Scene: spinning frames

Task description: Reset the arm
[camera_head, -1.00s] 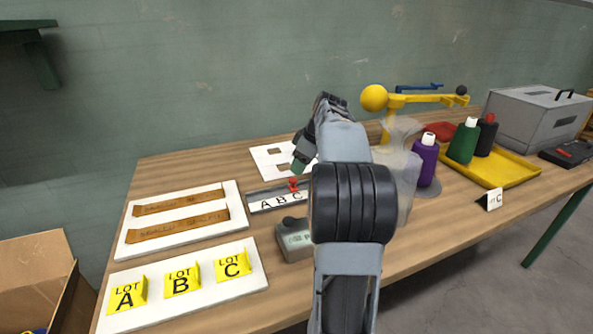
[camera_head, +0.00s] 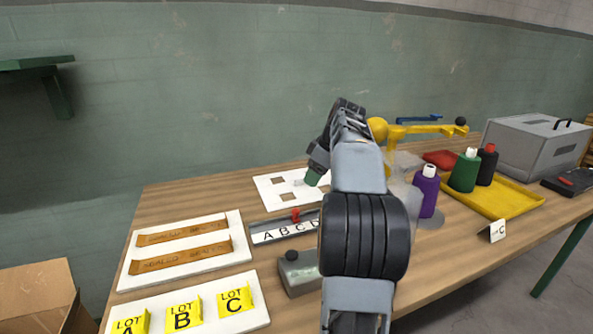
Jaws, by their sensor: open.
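My arm rises from the bottom of the view and bends over the workbench (camera_head: 200,203). My gripper (camera_head: 314,176) hangs at its far end, angled down to the left, above the white board with square cut-outs (camera_head: 268,189). The jaws are open, small and partly hidden by the wrist, and I see nothing held between them.
Left are a white board with brown strips (camera_head: 127,279) and a board with yellow LOT cards (camera_head: 262,318). A lettered rail (camera_head: 257,237) and a grey device (camera_head: 296,282) lie near my arm. Right are a purple bottle (camera_head: 426,194), yellow tray (camera_head: 520,204) and grey case (camera_head: 535,148).

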